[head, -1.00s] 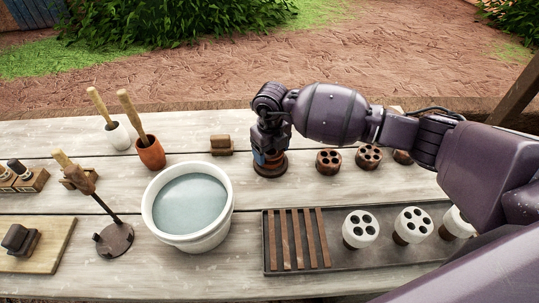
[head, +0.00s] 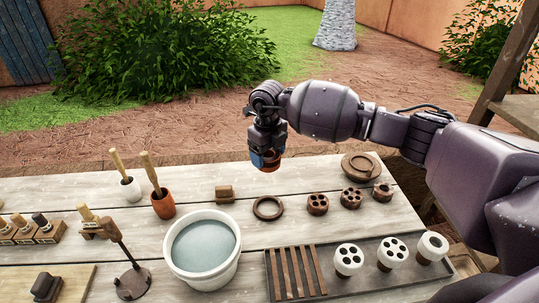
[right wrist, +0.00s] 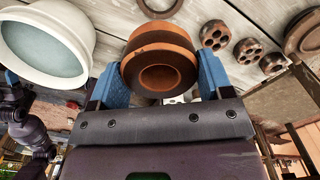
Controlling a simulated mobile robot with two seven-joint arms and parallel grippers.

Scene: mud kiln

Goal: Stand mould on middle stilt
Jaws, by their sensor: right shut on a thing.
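My right gripper (head: 266,158) is shut on an orange-brown round mould (head: 271,165) and holds it above the far part of the table. In the right wrist view, the mould (right wrist: 158,62) sits between the two blue fingertips, its dark ring and central hollow facing the camera. Which pieces are the stilts is not certain. Three white-topped holed pieces stand in a row on the grey tray; the middle one (head: 392,254) is apart from the mould. Three brown round pieces stand behind, with the middle one (head: 351,198) also clear of the mould.
A brown ring (head: 268,208) lies below the held mould. A white water bucket (head: 202,283) stands left of the grey tray (head: 340,287), which also holds dark bars.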

